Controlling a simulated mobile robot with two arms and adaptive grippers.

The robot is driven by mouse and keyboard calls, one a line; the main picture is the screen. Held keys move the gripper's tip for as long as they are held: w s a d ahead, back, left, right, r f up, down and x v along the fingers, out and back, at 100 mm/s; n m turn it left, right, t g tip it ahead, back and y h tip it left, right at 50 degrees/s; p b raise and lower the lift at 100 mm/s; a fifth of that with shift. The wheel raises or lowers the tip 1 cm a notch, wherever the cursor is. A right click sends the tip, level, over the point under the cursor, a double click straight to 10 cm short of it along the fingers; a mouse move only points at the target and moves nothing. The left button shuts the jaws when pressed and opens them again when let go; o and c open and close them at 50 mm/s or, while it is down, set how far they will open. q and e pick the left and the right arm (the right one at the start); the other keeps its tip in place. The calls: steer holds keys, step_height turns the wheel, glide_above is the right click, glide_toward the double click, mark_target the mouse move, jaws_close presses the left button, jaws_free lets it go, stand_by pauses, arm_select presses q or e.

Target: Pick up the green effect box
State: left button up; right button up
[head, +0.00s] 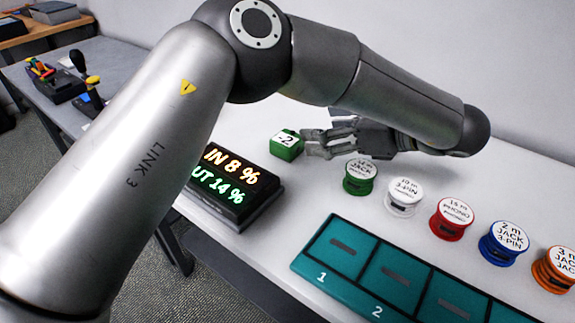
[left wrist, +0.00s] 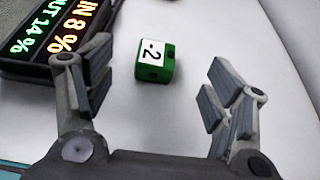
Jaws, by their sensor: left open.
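The green effect box (head: 286,145) is a small green block with a white label reading "-2". It sits on the white table, just right of the display, in the head view. In the left wrist view the green box (left wrist: 155,66) lies ahead of and between the spread fingers, apart from both. My left gripper (head: 322,142) is open and empty, close to the right side of the box. It also shows in the left wrist view (left wrist: 158,92). My right gripper is in neither view.
A black display (head: 238,186) with "IN 8 %" and "OUT 14 %" stands left of the box. Several labelled cable spools, such as the green one (head: 359,176), line the table to the right. A teal numbered tray (head: 328,279) lies in front. A side table with joysticks (head: 88,84) is at left.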

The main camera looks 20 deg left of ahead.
mark_target(284, 136)
arm_select(q)
step_height(284, 136, down, 2)
steer(key=shift+b, duration=0.45)
steer(key=shift+w+a+f, duration=0.1)
steer(key=shift+a, duration=0.15)
steer(key=x, duration=0.9)
steer(key=shift+w+a+f, duration=0.1)
steer(key=shift+a+f, duration=0.05)
steer(key=shift+a, duration=0.2)
steer(key=shift+w+a, duration=0.1)
steer(key=shift+a, duration=0.1)
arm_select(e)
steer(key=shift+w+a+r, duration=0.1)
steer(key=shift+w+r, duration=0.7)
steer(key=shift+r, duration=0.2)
arm_select(q)
steer(key=c, duration=1.2)
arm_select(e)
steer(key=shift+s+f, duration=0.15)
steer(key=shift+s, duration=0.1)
